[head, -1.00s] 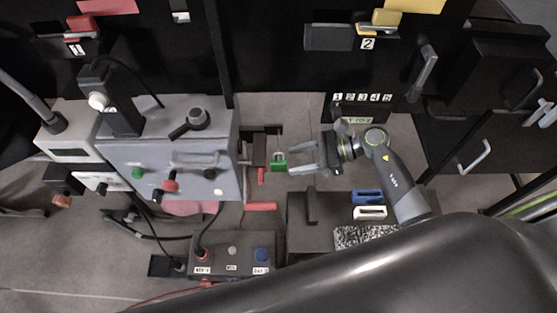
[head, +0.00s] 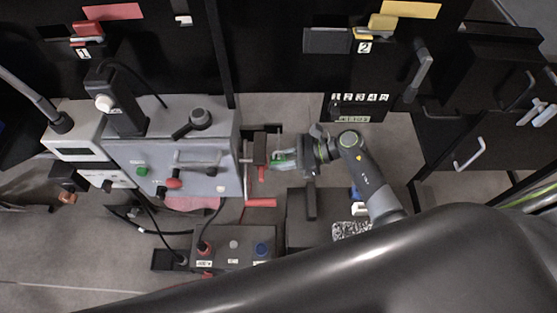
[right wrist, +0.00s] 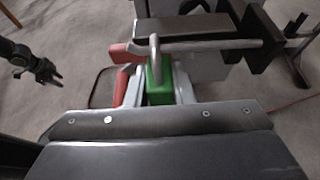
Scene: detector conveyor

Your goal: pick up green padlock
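The green padlock (right wrist: 158,80) with a grey shackle is between the fingers of my right gripper (right wrist: 159,92) in the right wrist view. Both fingers lie close against its sides, and the gripper looks shut on it. In the head view my right gripper (head: 283,161) is at the padlock, beside the grey box's dark bracket, and its fingers hide most of the padlock. The shackle is up at a metal rod (right wrist: 210,43). My left gripper (right wrist: 47,74) shows small at the left of the right wrist view, apart from the padlock, with its fingers parted.
A grey control box (head: 175,160) with knobs and a handle stands left of the padlock. A red handle (head: 261,203) is below it. A button box (head: 233,250) and a dark block (head: 300,205) are in front. Black cabinets (head: 280,50) stand behind.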

